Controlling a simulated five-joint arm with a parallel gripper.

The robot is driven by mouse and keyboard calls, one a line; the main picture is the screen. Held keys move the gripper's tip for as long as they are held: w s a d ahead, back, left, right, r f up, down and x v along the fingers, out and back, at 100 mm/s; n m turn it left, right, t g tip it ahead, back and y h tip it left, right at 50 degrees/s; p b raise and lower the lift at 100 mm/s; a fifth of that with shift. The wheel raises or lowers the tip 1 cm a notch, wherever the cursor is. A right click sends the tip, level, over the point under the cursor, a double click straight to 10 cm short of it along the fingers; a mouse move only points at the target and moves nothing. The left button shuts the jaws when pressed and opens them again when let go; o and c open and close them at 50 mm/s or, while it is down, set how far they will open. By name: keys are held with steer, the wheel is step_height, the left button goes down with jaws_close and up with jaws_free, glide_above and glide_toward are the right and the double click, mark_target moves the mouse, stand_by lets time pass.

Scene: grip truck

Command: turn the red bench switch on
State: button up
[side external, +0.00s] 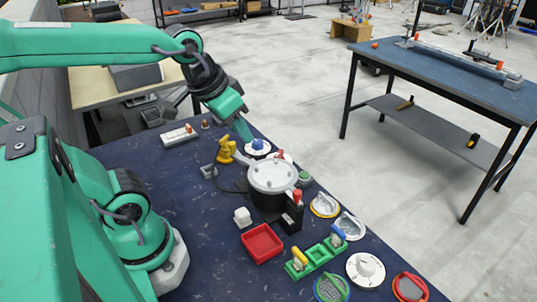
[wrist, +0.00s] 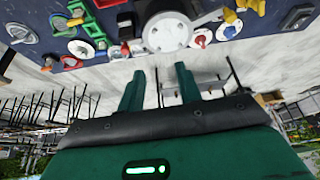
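A red knob on a white round base (side external: 282,156) stands behind the grey-lidded round pot, partly hidden by it; it also shows in the wrist view (wrist: 201,38). A similar base with a blue knob (side external: 258,146) stands beside it. Several other red-topped controls are on the bench, so I cannot tell for sure which is the red bench switch. My gripper (side external: 243,130) hangs close to the blue knob in the side view; contact is not clear. In the wrist view my gripper (wrist: 159,78) has its two fingers apart, with only floor visible between them.
The grey pot (side external: 273,176) and a black box with a red-topped lever (side external: 296,200) crowd the bench middle. A yellow fixture (side external: 226,150) stands left of the pot. A red tray (side external: 262,244) and green holders (side external: 318,256) are nearer. The dark bench (side external: 205,262) has bare room at left.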

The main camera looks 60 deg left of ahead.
steer(key=w+a+n+g, duration=0.1)
steer(key=w+a+n, duration=0.15)
steer(key=w, duration=0.45)
steer(key=n+g, duration=0.3)
steer(key=g, duration=0.1)
glide_toward(279, 153)
steer(key=shift+s+f, duration=0.1)
steer(key=shift+a+f, duration=0.15)
steer(key=shift+f, duration=0.15)
steer(key=shift+f, duration=0.1)
steer(key=shift+f, duration=3.8)
jaws_close()
